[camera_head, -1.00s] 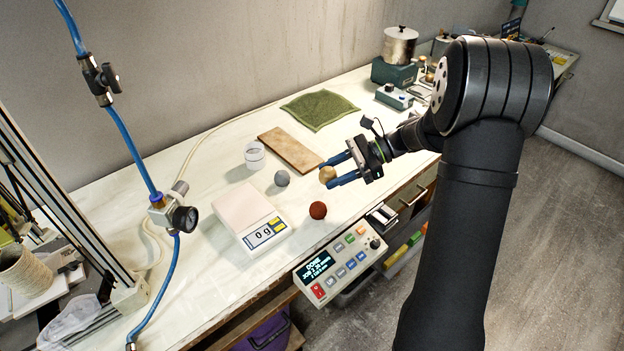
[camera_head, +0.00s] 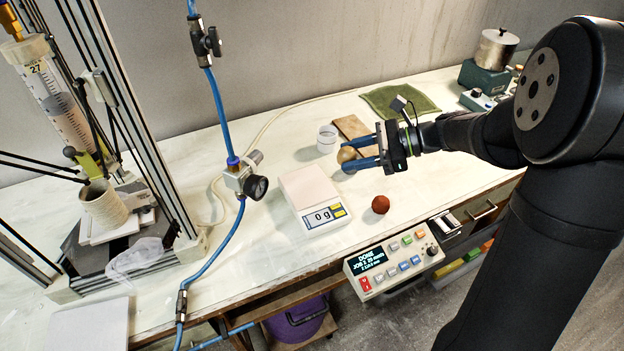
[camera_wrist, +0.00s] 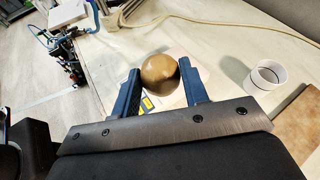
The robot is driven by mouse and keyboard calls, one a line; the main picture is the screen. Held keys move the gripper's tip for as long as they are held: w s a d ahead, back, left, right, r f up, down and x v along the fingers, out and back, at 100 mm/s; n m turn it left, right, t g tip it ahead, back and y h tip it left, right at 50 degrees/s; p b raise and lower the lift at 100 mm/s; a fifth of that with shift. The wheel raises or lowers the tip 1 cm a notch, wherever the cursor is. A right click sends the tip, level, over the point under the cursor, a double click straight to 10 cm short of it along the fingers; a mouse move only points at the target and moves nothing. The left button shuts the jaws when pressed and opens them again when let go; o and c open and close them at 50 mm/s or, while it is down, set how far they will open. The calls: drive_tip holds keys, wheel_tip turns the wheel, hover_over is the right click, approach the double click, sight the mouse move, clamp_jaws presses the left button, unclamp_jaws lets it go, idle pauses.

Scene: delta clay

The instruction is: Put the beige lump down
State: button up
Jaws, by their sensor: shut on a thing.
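The beige lump (camera_head: 346,155) is round and held between the blue fingertips of my gripper (camera_head: 349,157). In the wrist view the same lump (camera_wrist: 160,75) sits between the two fingers, clear of the bench. My gripper is shut on it, to the right of the scale (camera_head: 310,186). The scale has a pale pan and its display reads 0 g.
A dark red lump (camera_head: 380,204) lies right of the scale. A white cup (camera_head: 327,139) and a brown board (camera_head: 352,127) stand behind.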

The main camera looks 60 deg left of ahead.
hover_over(314, 186)
wheel_tip(314, 186, down, 6)
drive_tip(key=shift+a+r, duration=0.1)
drive_tip(key=shift+r, duration=0.15)
drive_tip(key=shift+f, duration=2)
drive_tip(key=o, duration=1)
drive_tip(key=shift+f, duration=0.15)
drive_tip(key=shift+w+r, duration=0.15)
drive_tip(key=shift+r, duration=0.1)
drive_tip(key=v, duration=1.1)
drive_tip(key=shift+w+d, duration=0.25)
